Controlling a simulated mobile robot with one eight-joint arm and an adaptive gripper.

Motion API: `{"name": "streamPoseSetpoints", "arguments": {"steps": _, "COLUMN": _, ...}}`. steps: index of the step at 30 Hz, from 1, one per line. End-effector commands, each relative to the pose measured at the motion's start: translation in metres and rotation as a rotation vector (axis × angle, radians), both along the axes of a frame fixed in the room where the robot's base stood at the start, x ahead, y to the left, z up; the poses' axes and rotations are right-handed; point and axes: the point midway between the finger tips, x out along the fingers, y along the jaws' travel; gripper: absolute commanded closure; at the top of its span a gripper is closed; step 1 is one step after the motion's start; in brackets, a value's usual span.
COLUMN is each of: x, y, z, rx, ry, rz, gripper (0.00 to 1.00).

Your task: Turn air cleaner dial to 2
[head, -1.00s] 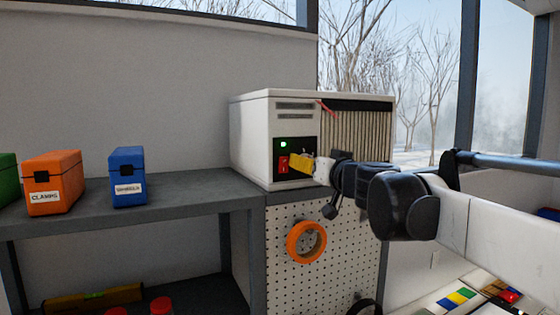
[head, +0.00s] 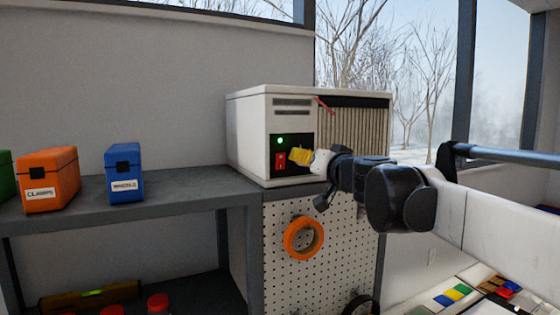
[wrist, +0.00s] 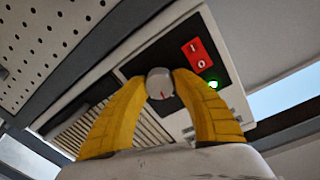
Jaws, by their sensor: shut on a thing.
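The air cleaner (head: 245,135) is a white box with a tan pleated filter front, standing on the grey shelf top. Its black control panel (head: 293,141) has a lit green lamp (head: 281,141) and a red rocker switch (head: 281,160). The dial (wrist: 159,84) is a round grey-white knob with a red pointer mark, seen in the wrist view; my gripper hides it in the head view. My gripper (wrist: 160,88) has yellow fingers, one on each side of the dial, shut on it. The dial's number markings cannot be read.
A blue box (head: 125,174) and an orange box (head: 50,180) stand on the shelf (head: 190,185) to the left. A perforated panel with an orange tape roll (head: 303,237) is below the air cleaner. Shelf space left of the air cleaner is clear.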

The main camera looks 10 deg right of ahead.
Motion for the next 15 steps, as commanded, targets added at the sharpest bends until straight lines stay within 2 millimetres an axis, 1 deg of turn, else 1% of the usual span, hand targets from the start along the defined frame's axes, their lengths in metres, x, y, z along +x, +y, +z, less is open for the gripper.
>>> {"name": "streamPoseSetpoints", "arguments": {"steps": 15, "x": 0.0003, "y": -0.0002, "z": 0.0006, "rx": 0.453, "ry": 0.155, "rz": 0.001, "gripper": 0.99}}
